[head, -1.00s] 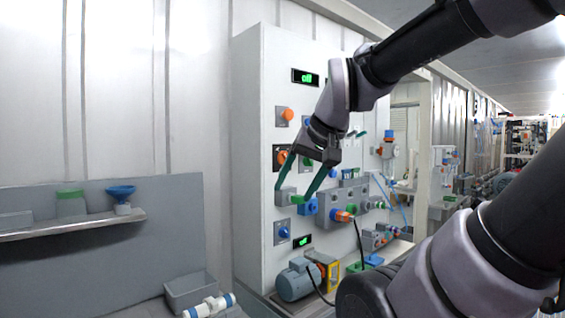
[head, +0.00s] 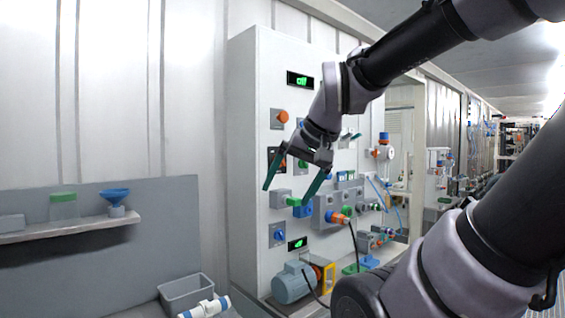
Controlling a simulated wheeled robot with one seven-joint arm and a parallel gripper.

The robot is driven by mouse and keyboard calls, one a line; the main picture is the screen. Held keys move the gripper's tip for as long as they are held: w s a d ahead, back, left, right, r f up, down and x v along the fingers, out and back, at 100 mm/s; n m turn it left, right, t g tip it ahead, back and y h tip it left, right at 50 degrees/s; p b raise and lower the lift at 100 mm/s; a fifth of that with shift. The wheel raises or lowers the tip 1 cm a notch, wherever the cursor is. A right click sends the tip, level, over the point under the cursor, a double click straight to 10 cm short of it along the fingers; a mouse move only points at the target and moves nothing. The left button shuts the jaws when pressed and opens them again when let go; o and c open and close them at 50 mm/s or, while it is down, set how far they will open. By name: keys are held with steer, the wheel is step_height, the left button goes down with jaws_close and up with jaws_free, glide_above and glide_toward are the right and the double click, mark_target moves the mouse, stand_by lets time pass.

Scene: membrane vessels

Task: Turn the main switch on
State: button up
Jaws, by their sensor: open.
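A tall white control panel (head: 243,150) stands in the middle of the head view. Its top display (head: 300,79) shows green text that looks like "off". An orange knob on a black plate (head: 274,157) sits at mid-height, partly covered by my gripper; it may be the main switch, but I cannot read a label. Another orange knob (head: 282,117) on a grey plate is above it. My gripper (head: 288,194) is open and empty, pointing down in front of the panel. Its two dark green fingers are spread, one each side of a green knob in the picture; contact cannot be told.
A blue knob (head: 279,236) and a lower display (head: 297,244) are below. A grey connector box (head: 327,212) with plugs is right of the fingers. A motor (head: 293,284) stands at the panel's foot. A shelf (head: 70,229) with a blue funnel is at left.

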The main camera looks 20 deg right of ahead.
steer(key=w+r+m+t+y, duration=0.2)
steer(key=w+m+y, duration=0.7)
steer(key=w, duration=1)
steer(key=w+d+m+t+h, duration=0.35)
steer(key=w+d+m, duration=0.35)
steer(key=d, duration=0.3)
steer(key=w+d+m+t+h, duration=0.2)
steer(key=w+d+m+t, duration=0.4)
steer(key=d, duration=0.4)
steer(key=w+a+g, duration=0.1)
steer(key=w+a, duration=0.2)
steer(key=w, duration=0.8)
steer(key=shift+a+m, duration=0.3)
steer(key=shift+a, duration=0.05)
steer(key=shift+w+r, duration=0.1)
steer(key=c, duration=1.4)
